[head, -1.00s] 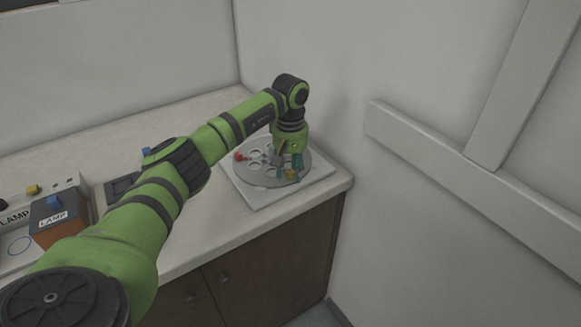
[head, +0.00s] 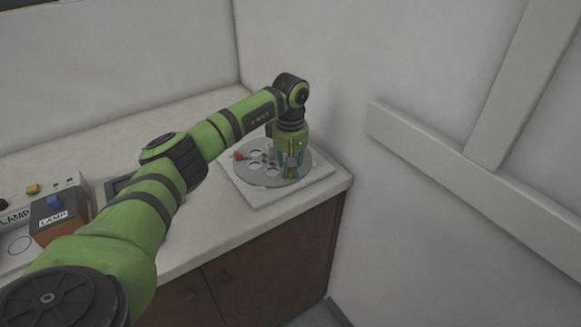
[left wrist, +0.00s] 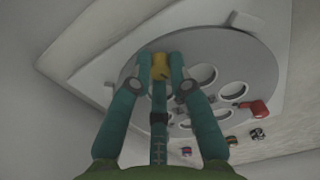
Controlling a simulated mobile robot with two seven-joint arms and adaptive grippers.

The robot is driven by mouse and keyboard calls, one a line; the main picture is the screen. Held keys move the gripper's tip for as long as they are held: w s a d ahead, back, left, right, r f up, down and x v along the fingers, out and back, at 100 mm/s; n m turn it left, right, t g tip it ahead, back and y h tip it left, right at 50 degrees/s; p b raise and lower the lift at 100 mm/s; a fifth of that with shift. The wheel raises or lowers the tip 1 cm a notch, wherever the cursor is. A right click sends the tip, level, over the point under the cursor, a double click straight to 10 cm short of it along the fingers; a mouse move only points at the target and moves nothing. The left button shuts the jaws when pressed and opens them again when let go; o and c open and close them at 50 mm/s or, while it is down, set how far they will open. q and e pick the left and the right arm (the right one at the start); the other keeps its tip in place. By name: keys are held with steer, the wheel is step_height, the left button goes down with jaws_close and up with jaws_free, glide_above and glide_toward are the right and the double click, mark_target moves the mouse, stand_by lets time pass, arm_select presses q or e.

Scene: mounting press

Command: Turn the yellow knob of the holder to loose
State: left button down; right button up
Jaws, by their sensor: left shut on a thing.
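The holder (head: 262,178) is a round grey disc with several holes on a pale square base, at the counter's corner. It also shows in the left wrist view (left wrist: 235,55). The yellow knob (left wrist: 160,66) sits near the disc's rim in the left wrist view, between my left fingertips. My left gripper (left wrist: 160,68) has teal fingers and is shut on the yellow knob. In the head view my left gripper (head: 291,174) points down at the disc's near right part and hides the knob. My right gripper is in neither view.
A red handle (head: 240,156) stands at the disc's left side, and shows in the left wrist view (left wrist: 257,108). Walls close in behind and right.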

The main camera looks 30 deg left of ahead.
arm_select(q)
steer(key=n, duration=0.3)
steer(key=shift+n, duration=0.4)
steer(key=n, duration=0.3)
steer(key=shift+n+p, duration=0.3)
steer(key=n, duration=0.6)
steer(key=shift+p, duration=0.4)
steer(key=n+p, duration=0.1)
steer(key=n, duration=0.5)
steer(key=shift+n, duration=0.3)
steer(key=n+p, duration=0.2)
steer(key=n, duration=0.4)
steer(key=n+p, duration=0.2)
steer(key=n, duration=0.4)
steer(key=shift+r+n, duration=0.1)
steer(key=shift+n, duration=0.3)
steer(key=n+p, duration=0.2)
steer(key=n, duration=0.3)
steer(key=shift+p, duration=0.3)
steer(key=n+p, duration=0.3)
steer(key=n, duration=0.3)
steer(key=shift+n+p, duration=0.35)
steer(key=shift+n, duration=0.05)
steer(key=n+p, duration=0.2)
steer(key=n, duration=0.2)
steer(key=shift+p, duration=0.3)
steer(key=shift+n+p, duration=0.5)
steer(key=shift+n, duration=0.4)
